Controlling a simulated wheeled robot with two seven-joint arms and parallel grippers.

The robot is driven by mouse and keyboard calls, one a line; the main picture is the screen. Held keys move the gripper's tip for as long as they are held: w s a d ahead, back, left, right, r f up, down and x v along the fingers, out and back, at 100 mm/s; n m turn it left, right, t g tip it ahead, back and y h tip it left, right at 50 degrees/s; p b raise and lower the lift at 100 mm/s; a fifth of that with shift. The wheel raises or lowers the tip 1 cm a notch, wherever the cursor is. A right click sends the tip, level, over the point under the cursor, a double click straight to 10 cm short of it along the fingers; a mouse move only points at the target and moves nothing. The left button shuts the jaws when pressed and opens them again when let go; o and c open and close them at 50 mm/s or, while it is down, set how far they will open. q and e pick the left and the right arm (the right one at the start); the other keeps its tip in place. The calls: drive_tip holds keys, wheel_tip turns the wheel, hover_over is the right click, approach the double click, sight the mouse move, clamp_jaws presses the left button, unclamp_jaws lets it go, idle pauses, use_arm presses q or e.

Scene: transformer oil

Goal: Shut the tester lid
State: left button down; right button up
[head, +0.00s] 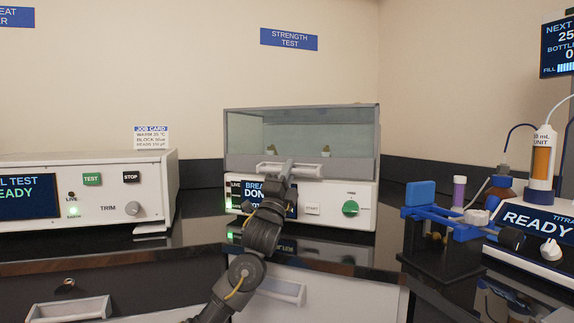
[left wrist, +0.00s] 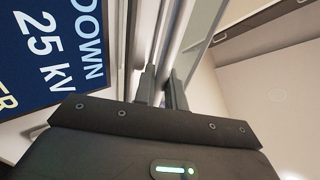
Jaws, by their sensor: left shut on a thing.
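The strength tester (head: 335,195) stands on the counter at the middle of the head view, under the STRENGTH TEST sign. Its clear lid (head: 300,115) with a grey frame looks level over the chamber, and two small brass-coloured parts show inside. I cannot tell whether a small gap is left under the lid. My left gripper (head: 277,172) is at the lid's front handle (head: 268,166) and shut on it. In the left wrist view both fingers (left wrist: 162,85) are at a pale bar. My arm covers part of the tester's screen. My right gripper is out of view.
A white instrument (head: 110,195) with TEST and STOP buttons stands on the left. A titration unit (head: 530,235) and a black stand with blue parts (head: 440,240) are on the right. Drawer handles (head: 70,310) stick out below the dark counter.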

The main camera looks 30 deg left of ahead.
use_arm(q)
drive_tip(key=shift+w+f, duration=0.1)
drive_tip(key=shift+f, duration=0.05)
drive_tip(key=c, duration=1.8)
unclamp_jaws()
drive_tip(key=shift+o, duration=0.2)
drive_tip(key=v, duration=0.7)
drive_tip(key=shift+f, duration=0.2)
